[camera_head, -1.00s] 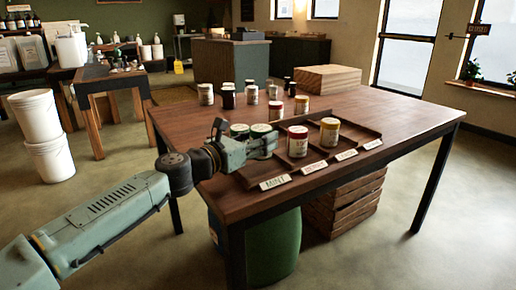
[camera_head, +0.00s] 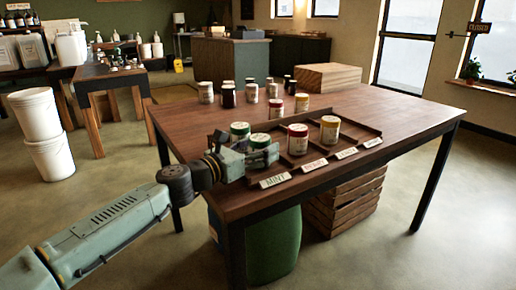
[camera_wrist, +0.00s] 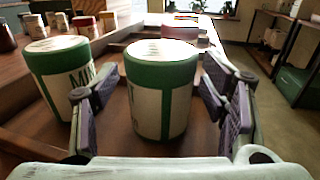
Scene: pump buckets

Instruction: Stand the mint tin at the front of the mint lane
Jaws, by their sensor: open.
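The mint tin, white with a green lid (camera_head: 260,142), stands upright at the front part of the mint lane, behind the MINT card (camera_head: 273,181). In the wrist view this tin (camera_wrist: 162,95) stands between my fingers, with a gap showing on either side. A second green-lidded tin (camera_head: 240,131) stands behind it; in the wrist view it is at the left (camera_wrist: 60,75), with part of a MINT label showing. My gripper (camera_head: 262,158) is open around the front tin, low over the lane. The near finger hides the tin's lower part in the head view.
The wooden lane tray (camera_head: 350,152) has a red-lidded tin (camera_head: 298,140) and a yellow-lidded tin (camera_head: 330,130) in other lanes. Several jars stand farther back on the table, near a wooden block (camera_head: 328,77). The table's right side is clear.

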